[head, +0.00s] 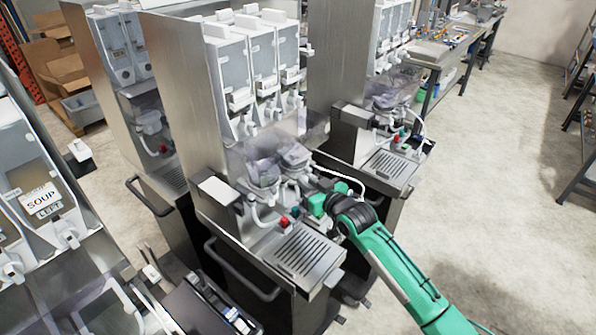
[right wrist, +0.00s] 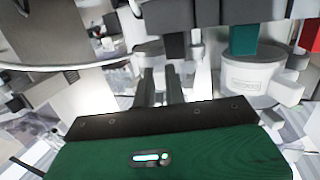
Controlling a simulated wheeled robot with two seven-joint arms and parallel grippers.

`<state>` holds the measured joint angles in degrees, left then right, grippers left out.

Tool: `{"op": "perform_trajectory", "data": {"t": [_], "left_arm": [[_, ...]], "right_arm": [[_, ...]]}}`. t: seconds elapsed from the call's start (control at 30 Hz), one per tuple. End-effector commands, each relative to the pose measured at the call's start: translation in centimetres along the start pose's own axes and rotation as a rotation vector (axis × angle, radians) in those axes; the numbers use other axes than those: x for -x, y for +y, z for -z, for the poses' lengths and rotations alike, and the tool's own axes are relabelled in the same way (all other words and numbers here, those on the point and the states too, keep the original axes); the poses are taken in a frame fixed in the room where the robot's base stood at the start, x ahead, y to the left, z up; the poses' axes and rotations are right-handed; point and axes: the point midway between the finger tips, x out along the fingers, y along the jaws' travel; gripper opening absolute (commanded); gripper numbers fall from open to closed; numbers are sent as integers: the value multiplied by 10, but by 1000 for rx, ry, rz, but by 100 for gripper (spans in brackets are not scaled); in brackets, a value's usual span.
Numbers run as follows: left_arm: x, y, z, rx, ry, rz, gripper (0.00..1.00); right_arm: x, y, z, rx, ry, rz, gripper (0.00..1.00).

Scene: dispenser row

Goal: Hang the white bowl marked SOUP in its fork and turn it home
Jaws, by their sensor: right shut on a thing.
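My right gripper (head: 314,200) reaches in from the lower right to the front of the middle dispenser, below its clear bowls. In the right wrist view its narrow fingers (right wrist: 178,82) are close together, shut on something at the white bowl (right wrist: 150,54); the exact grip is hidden. A second white bowl (right wrist: 250,80) stands to the right, with a small label too small to read. In the head view the clear-looking bowls (head: 262,176) sit under the dispenser's spouts. No SOUP mark is readable on a bowl. My left gripper is not in view.
The middle dispenser has a slotted drip tray (head: 304,250), a red button (head: 284,221) and a side handle (head: 240,270). A hopper at far left bears a SOUP LEFT label (head: 42,200). Another dispenser (head: 385,140) stands behind. The floor (head: 500,170) at right is clear.

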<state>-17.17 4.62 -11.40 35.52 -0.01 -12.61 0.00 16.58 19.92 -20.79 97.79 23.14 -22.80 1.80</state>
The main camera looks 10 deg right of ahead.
Motion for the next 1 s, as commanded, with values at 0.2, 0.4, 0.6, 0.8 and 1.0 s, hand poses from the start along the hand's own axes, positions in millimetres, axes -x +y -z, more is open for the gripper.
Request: {"op": "perform_trajectory", "data": {"t": [0.2, 0.4, 0.6, 0.8, 1.0], "left_arm": [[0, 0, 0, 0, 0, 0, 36], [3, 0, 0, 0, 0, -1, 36], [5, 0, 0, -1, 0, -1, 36], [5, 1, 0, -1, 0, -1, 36], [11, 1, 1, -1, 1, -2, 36]], "right_arm": [[-1, 1, 4, 0, 7, -2, 0], [1, 0, 4, 0, 7, -2, 0], [2, -2, 3, 0, 7, -1, 0], [2, -2, 2, 0, 6, 0, 0], [2, -5, 4, -6, 7, -18, 0]]}}
